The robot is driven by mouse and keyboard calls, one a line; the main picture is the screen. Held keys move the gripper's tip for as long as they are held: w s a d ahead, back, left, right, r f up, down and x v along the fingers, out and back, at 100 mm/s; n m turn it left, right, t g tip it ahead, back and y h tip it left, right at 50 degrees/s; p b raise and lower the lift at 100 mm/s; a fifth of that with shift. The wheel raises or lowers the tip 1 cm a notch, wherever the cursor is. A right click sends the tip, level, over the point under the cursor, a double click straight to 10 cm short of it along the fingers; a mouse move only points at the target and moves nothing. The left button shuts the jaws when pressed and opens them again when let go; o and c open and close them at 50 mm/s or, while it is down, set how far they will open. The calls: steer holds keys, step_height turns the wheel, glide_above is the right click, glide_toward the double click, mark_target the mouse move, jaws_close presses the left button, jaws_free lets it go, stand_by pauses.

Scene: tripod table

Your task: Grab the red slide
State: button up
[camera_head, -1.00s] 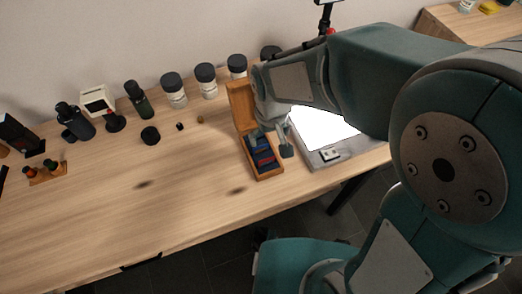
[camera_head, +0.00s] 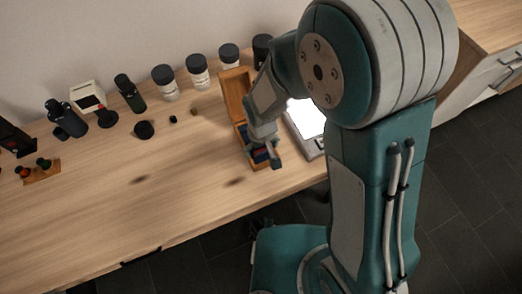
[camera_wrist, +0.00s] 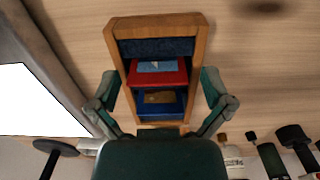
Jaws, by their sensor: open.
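The red slide (camera_wrist: 148,78) lies in the wooden box (camera_wrist: 204,42) in the wrist view, on dark blue lining, with a light label on it. A blue slide (camera_wrist: 165,105) sits beside it, nearer my gripper in the picture. My gripper (camera_wrist: 160,97) is open, with one finger on each side of the box; nothing is between the fingertips that I can tell is held. In the head view my gripper (camera_head: 270,160) is over the open wooden box (camera_head: 233,82), and hides most of the slides.
A bright light panel (camera_head: 305,118) stands just right of the box, partly behind my arm. Jars (camera_head: 196,70) with black lids line the wall behind. A dark round lid (camera_head: 144,130) lies left of the box.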

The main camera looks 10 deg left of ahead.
steer(key=shift+d, duration=0.15)
steer(key=shift+c, duration=0.9)
steer(key=c, duration=0.5)
steer(key=shift+o, duration=0.2)
